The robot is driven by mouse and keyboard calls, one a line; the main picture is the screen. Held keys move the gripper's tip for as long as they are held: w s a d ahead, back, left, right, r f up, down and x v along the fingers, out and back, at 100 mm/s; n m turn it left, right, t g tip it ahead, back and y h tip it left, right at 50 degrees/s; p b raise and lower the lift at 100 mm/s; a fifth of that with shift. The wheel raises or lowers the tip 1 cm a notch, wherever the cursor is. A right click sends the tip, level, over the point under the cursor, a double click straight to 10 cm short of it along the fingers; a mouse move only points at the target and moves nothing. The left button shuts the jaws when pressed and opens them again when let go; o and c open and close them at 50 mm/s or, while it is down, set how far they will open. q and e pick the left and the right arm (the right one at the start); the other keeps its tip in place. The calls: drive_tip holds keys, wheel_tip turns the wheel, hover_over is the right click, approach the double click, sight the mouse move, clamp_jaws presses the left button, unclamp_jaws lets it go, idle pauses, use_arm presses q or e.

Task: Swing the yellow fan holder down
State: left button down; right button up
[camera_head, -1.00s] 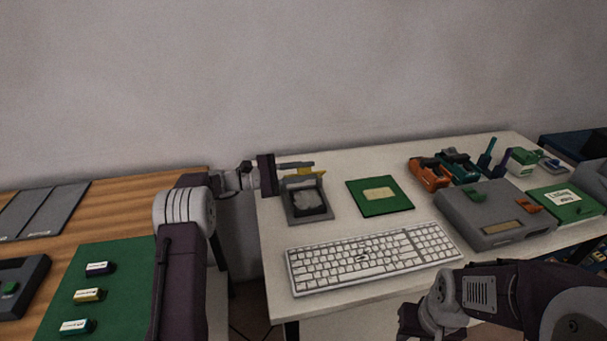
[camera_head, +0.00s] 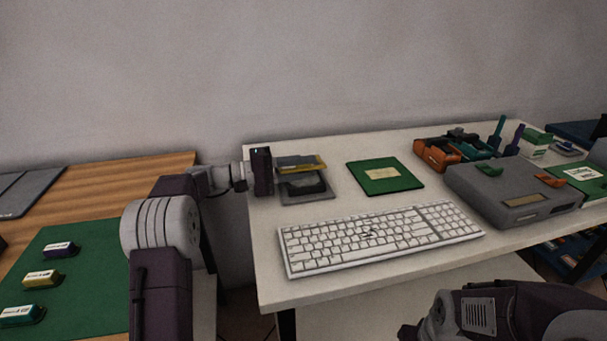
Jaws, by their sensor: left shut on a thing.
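The yellow fan holder (camera_head: 308,168) shows as a flat yellow strip over a grey square base (camera_head: 318,194) with a dark centre, at the back left of the white table. My left gripper (camera_head: 300,161) reaches in from the left and is shut on the yellow holder. Its grey fingers hide part of the holder. The holder sits low, close above the base; whether it touches the base cannot be told. My right arm shows at the bottom right, and its fingertips are out of view.
A white keyboard (camera_head: 380,238) lies in front of the base. A green square board (camera_head: 385,176) lies to its right. A grey box (camera_head: 512,190) and orange and teal tools (camera_head: 437,154) stand further right. A wooden desk with a green mat (camera_head: 90,262) is at left.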

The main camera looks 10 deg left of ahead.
drive_tip(key=shift+f, duration=0.25)
use_arm(q)
drive_tip(key=c, duration=1.4)
unclamp_jaws()
drive_tip(key=shift+c, duration=0.2)
drive_tip(key=shift+o, duration=0.2)
drive_tip(key=shift+f, duration=0.15)
